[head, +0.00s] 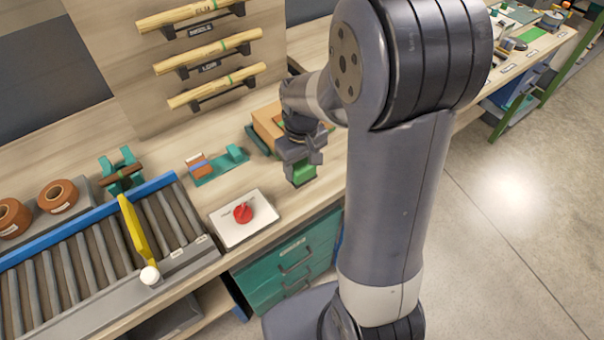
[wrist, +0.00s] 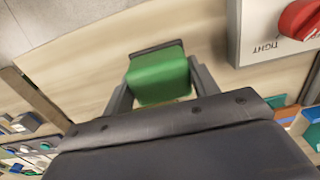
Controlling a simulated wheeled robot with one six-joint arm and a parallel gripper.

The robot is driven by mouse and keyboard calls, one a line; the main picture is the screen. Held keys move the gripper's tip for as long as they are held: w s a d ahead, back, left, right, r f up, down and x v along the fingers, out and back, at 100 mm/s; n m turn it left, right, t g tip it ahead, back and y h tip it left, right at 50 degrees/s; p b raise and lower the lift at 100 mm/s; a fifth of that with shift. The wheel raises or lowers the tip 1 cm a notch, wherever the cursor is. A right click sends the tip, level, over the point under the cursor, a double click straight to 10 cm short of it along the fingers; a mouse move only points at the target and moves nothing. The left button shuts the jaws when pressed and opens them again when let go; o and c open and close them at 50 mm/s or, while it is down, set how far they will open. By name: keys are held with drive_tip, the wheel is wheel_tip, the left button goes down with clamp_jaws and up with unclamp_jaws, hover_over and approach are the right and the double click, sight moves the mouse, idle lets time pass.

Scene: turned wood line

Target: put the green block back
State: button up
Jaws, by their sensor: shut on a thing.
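The green block (head: 302,174) is between the fingers of my gripper (head: 301,164), over the wooden workbench near its front edge. In the wrist view the green block (wrist: 160,76) fills the gap between the two fingers of my gripper (wrist: 160,88), which are shut on it. I cannot tell whether the block touches the bench top. A wooden box or tray (head: 266,127) with green parts stands just behind my gripper, partly hidden by my arm.
A white panel with a red knob (head: 242,213) lies left of my gripper. A teal holder (head: 221,167) stands behind it. A roller conveyor (head: 95,255) with a yellow arm fills the left. Racks of wooden rods (head: 210,50) hang at the back. Teal drawers (head: 290,262) are below.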

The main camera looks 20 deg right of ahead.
sight(302, 175)
drive_tip(key=shift+f, duration=1.75)
drive_tip(key=shift+f, duration=0.1)
drive_tip(key=shift+f, duration=0.15)
drive_tip(key=o, duration=0.9)
wheel_tip(302, 175, up, 13)
drive_tip(key=shift+f, duration=0.2)
drive_tip(key=shift+f, duration=0.1)
